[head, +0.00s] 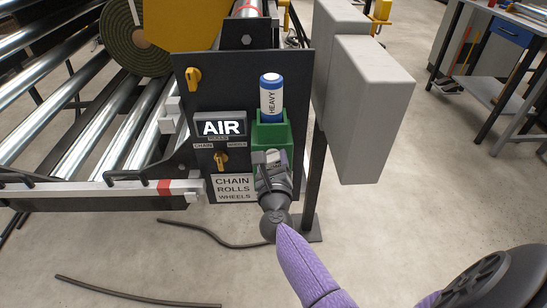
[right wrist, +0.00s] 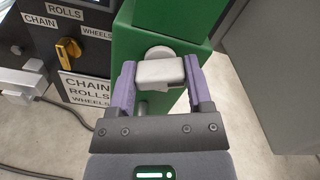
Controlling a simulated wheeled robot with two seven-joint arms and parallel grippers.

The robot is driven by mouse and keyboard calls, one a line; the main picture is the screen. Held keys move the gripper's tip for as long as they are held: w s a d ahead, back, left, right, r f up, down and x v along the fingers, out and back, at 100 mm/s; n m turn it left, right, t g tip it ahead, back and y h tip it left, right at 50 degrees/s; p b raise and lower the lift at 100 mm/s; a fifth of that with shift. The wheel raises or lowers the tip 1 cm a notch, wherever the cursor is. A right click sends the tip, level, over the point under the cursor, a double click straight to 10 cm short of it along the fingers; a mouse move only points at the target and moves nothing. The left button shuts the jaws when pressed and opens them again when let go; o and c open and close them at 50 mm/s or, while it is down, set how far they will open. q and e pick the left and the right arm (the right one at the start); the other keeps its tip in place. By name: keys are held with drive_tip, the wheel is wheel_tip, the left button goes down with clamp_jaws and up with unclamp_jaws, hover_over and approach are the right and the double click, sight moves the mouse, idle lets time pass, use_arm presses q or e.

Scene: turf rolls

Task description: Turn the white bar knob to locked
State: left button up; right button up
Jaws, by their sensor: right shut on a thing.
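The white bar knob (right wrist: 160,72) sits on the front of a green box (right wrist: 178,22) on a round pale base. In the right wrist view its bar lies roughly crosswise, slightly tilted. My right gripper (right wrist: 160,80) is shut on the knob, one purple finger at each end of the bar. In the head view the right gripper (head: 272,162) is at the lower front of the green box (head: 270,132) and hides much of the knob. No locked or unlocked marking is readable near the knob. My left gripper is not in view.
A blue-and-white cylinder marked HEAVY (head: 271,97) stands on the green box. Left are a lit AIR sign (head: 220,127) and two yellow knobs, upper (head: 193,77) and lower (head: 221,160). A grey cabinet (head: 372,110) stands close on the right. A cable (head: 135,293) lies on the floor.

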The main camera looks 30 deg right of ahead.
drive_tip(key=shift+n+p, duration=0.3)
drive_tip(key=shift+n, duration=0.6)
drive_tip(key=n+p, duration=0.1)
drive_tip(key=n, duration=0.1)
drive_tip(key=shift+a+n, duration=0.1)
drive_tip(key=shift+n, duration=0.3)
drive_tip(key=n, duration=0.2)
drive_tip(key=shift+n+p, duration=0.35)
drive_tip(key=shift+n, duration=0.05)
drive_tip(key=shift+f+n, duration=0.1)
drive_tip(key=shift+n, duration=0.7)
drive_tip(key=shift+n+p, duration=0.45)
drive_tip(key=shift+n, duration=0.35)
drive_tip(key=shift+f+n, duration=0.1)
drive_tip(key=shift+n, duration=0.7)
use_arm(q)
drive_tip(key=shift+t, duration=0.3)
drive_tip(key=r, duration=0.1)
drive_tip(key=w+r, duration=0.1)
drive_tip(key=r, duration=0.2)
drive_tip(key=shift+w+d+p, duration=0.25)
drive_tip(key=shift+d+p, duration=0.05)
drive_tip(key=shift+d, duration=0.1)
use_arm(e)
drive_tip(key=shift+n, duration=0.6)
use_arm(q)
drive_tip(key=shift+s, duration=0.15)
